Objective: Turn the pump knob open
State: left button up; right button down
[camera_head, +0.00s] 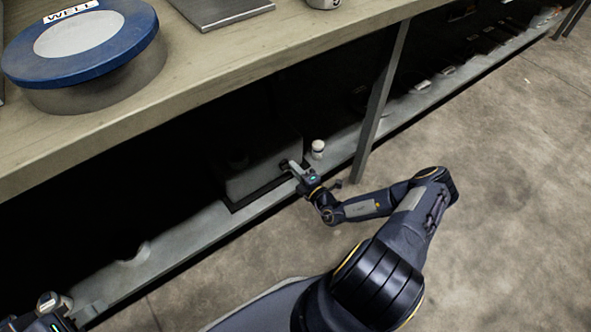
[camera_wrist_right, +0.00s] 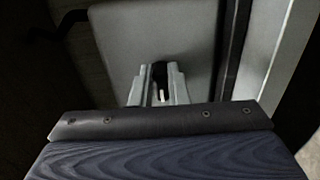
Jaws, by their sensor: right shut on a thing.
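The pump looks to be the grey box (camera_head: 262,180) on the low shelf under the bench; its pale face (camera_wrist_right: 150,40) fills the upper part of the right wrist view. My right gripper (camera_head: 292,168) reaches in from the right to the box's right side. In the right wrist view its two grey fingers (camera_wrist_right: 159,92) are close around a small dark piece, the pump knob (camera_wrist_right: 160,72). The knob is mostly hidden by the fingers, and its angle cannot be read. My left gripper (camera_head: 50,302) is at the bottom left corner, partly cut off, away from the box.
A white-capped small container (camera_head: 318,149) stands on the shelf just right of my right gripper. A bench leg (camera_head: 381,100) rises farther right. The bench top (camera_head: 230,60) overhangs the shelf and carries a blue-rimmed round lid (camera_head: 80,45). The concrete floor (camera_head: 500,170) at the right is clear.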

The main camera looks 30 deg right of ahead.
jog(key=shift+f, duration=0.1)
jog(key=c, duration=1.4)
grip_release()
jog(key=s+p, duration=0.2)
jog(key=s, duration=0.6)
jog(key=shift+d, duration=0.3)
